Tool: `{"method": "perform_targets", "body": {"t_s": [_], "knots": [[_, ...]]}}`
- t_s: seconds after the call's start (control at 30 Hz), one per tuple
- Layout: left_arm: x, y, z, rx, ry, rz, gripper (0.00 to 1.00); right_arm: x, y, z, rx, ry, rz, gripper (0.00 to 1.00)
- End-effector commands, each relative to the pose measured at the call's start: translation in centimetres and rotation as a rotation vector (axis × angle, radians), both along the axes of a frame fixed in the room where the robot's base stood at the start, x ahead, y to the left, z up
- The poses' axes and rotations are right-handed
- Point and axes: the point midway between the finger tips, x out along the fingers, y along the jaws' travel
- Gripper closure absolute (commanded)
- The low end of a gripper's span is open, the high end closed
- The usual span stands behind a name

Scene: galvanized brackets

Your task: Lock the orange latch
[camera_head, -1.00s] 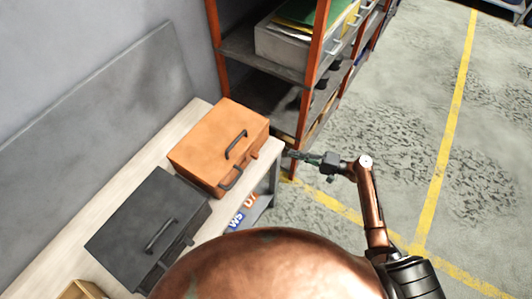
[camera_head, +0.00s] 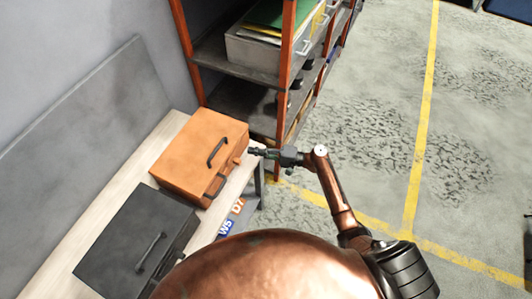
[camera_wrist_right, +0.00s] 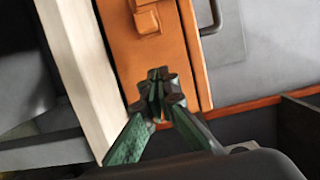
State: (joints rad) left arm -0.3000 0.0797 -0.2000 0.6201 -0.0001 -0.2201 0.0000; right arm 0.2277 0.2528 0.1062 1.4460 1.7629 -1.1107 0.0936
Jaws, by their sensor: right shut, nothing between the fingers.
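The orange case (camera_head: 197,150) lies shut on the pale bench, with a dark handle (camera_head: 217,151) on its lid. A small orange latch (camera_head: 237,161) sits on its front, near the right end. In the right wrist view the latch (camera_wrist_right: 148,21) is a blocky orange piece at the top. My right gripper (camera_head: 252,152) is just off the case's front right corner. In the wrist view its fingertips (camera_wrist_right: 158,84) are shut and empty, below the latch and apart from it. Whether they touch the case edge I cannot tell. My left gripper is not in view.
A dark grey case (camera_head: 128,235) lies on the bench (camera_head: 88,217) beside the orange one. A shelf rack with orange posts (camera_head: 286,70) stands behind and holds a grey box (camera_head: 262,55). Open floor (camera_head: 365,140) with yellow lines lies to the right.

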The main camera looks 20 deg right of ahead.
Motion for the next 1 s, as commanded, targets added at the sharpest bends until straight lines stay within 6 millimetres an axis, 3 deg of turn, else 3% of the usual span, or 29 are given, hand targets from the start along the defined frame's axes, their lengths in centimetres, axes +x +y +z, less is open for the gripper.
{"method": "perform_targets", "body": {"t_s": [0.03,0.23,0.77,1.0], "knots": [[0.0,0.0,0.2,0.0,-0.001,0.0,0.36,0.5,0.9,0.2,0.0,-0.001,0.002,1.0],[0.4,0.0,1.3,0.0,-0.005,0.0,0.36,-1.9,2.6,0.1,-0.001,0.001,0.0,1.0],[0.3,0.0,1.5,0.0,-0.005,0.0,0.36,-2.6,3.4,0.0,-0.001,0.001,-0.001,1.0],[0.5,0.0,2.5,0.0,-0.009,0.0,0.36,-4.9,5.5,0.1,0.002,0.003,0.001,1.0]]}}
